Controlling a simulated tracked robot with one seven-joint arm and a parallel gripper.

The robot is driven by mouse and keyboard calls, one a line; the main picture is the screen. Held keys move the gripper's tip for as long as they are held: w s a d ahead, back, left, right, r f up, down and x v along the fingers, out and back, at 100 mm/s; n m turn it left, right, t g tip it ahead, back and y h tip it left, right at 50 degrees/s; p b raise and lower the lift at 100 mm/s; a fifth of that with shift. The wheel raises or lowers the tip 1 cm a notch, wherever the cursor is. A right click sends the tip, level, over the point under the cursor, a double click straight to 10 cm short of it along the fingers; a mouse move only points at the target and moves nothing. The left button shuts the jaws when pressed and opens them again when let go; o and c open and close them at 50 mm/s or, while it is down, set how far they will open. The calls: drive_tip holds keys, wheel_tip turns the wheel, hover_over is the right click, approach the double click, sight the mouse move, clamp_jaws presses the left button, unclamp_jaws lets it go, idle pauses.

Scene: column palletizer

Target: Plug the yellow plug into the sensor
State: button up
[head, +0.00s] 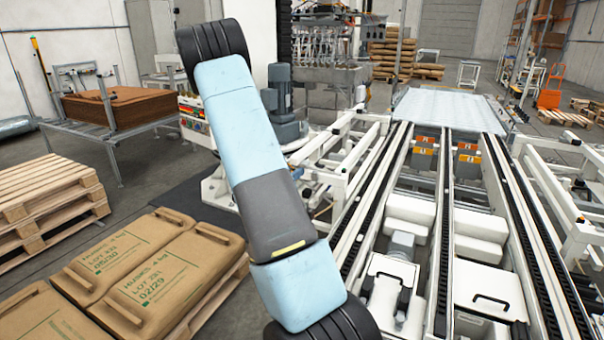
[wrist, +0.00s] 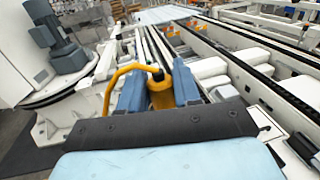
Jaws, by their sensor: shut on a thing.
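In the wrist view my gripper (wrist: 160,92) is shut on the yellow plug (wrist: 160,90), which sits between its two blue-grey fingers. A yellow cable (wrist: 112,82) loops out from the plug to the left and down. The plug's front end points away from the camera, toward the conveyor. In the head view my arm crosses the middle of the picture and the gripper is not visible there. I cannot make out the sensor in either view.
A conveyor with dark chain tracks (head: 445,230) and white frames runs away on the right. A grey motor (head: 284,105) stands behind my arm. Brown sacks (head: 165,270) lie on a pallet at the lower left, beside stacked empty pallets (head: 45,205). Dark floor shows between them and the machine.

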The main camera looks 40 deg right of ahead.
drive_tip(key=shift+m+g, duration=0.5)
drive_tip(key=shift+g, duration=0.3)
drive_tip(key=shift+s+d+f, duration=0.35)
drive_tip(key=shift+d+f, duration=0.05)
drive_tip(key=shift+f, duration=0.75)
drive_tip(key=shift+s+d+f, duration=0.35)
drive_tip(key=shift+f, duration=0.85)
drive_tip(key=shift+s+d+f, duration=0.35)
drive_tip(key=shift+d+f, duration=0.05)
drive_tip(key=shift+f, duration=0.75)
drive_tip(key=shift+a+r, duration=0.1)
drive_tip(key=shift+f, duration=1.5)
drive_tip(key=o, duration=1.1)
